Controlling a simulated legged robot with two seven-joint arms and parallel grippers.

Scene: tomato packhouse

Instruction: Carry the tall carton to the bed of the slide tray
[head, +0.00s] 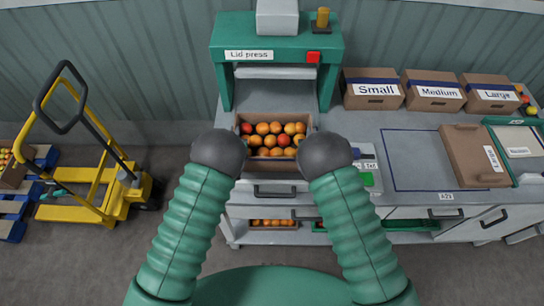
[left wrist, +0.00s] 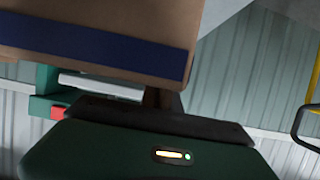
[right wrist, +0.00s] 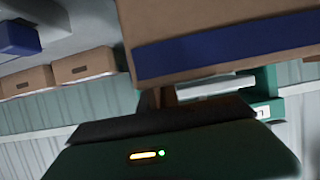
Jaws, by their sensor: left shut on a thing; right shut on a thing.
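The tall carton (head: 272,117), brown, open-topped and full of red and orange tomatoes, is between my two grippers in front of the lid press. Its side with a dark blue band fills the top of the left wrist view (left wrist: 110,18) and the right wrist view (right wrist: 200,20). My left gripper (head: 238,150) is shut on its left side and my right gripper (head: 305,152) on its right side. The dark wrists hide the fingers in the head view. A grey front with a dark handle (head: 275,190) lies below the carton; I cannot tell whether it is the slide tray.
The green lid press (head: 222,85) stands behind the carton. Cartons marked Small (head: 373,88), Medium (head: 434,90) and Large (head: 490,92) line the back. A brown carton (head: 463,157) lies right of a blue-outlined clear area (head: 410,160). A yellow pallet truck (head: 108,190) stands left.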

